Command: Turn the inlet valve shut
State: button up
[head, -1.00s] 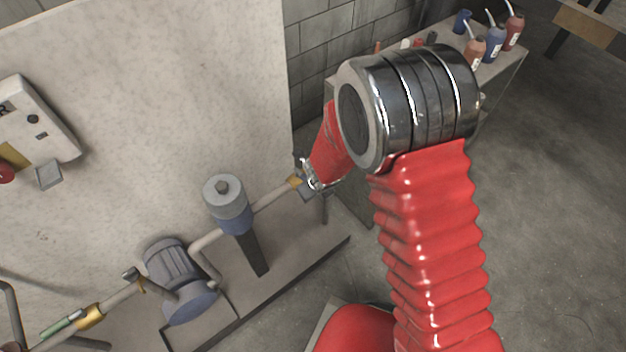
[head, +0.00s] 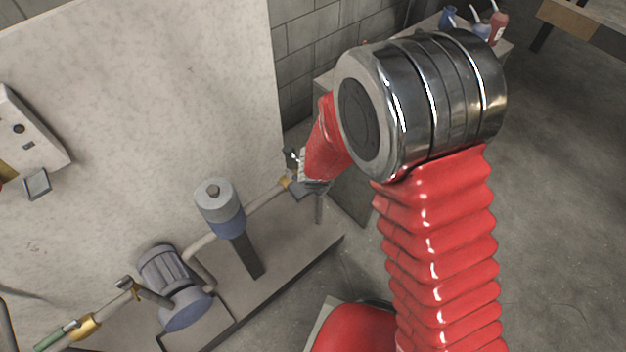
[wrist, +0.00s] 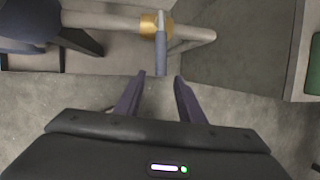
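A brass valve (wrist: 152,25) sits on the pale pipe at the top of the wrist view. Its blue-grey lever (wrist: 161,55) stands across the pipe and points toward my gripper. My gripper (wrist: 157,80) is open and empty, with one finger to each side of the lever's near end. The fingertips end about level with that end; I cannot tell their depth. In the head view this brass valve (head: 285,183) is at the right end of the pipe, and my arm partly hides the gripper there. A second brass valve (head: 85,326) with a green handle (head: 57,337) is at lower left. No label shows which is the inlet.
A blue-grey pump (head: 178,285) and an upright cylinder (head: 220,207) stand along the pipe in front of a pale panel (head: 140,110). A bench with bottles (head: 497,27) is behind my arm. Open concrete floor (head: 560,220) lies to the right.

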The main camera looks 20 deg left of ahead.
jog(key=v, duration=0.9)
dwell(0.5)
jog(key=shift+w, duration=0.1)
jog(key=shift+c, duration=0.5)
